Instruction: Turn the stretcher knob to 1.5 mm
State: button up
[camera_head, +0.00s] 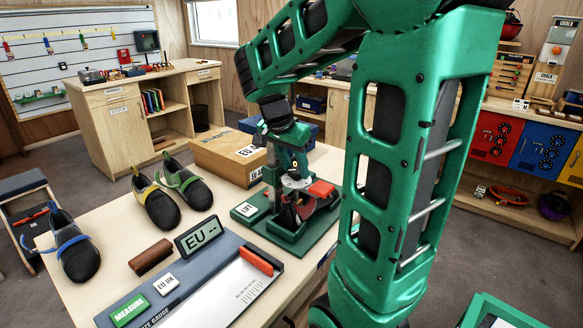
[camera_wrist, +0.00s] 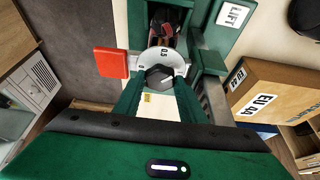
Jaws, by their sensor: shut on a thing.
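The stretcher (camera_head: 268,233) stands on the table with a green base and a "LIFT" label; a red and black shoe (camera_head: 292,213) sits in it. Its dark faceted knob (camera_wrist: 159,76) is in the middle of a pale dial (camera_wrist: 181,64) in the wrist view. My gripper (camera_wrist: 158,88) is shut on the knob from above, one green finger on each side. In the head view the knob is mostly hidden by my gripper (camera_head: 292,172).
A red lever (camera_wrist: 110,62) sticks out beside the dial. A cardboard box (camera_head: 228,156) stands behind the stretcher. Several loose shoes (camera_head: 160,206) lie at the left.

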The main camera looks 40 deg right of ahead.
jog(key=shift+w+a, duration=0.1)
jog(key=shift+a, duration=0.05)
jog(key=o, duration=1.1)
jog(key=shift+c, duration=0.2)
jog(key=v, duration=1)
jog(key=shift+r, duration=0.35)
jog(key=shift+c, duration=0.2)
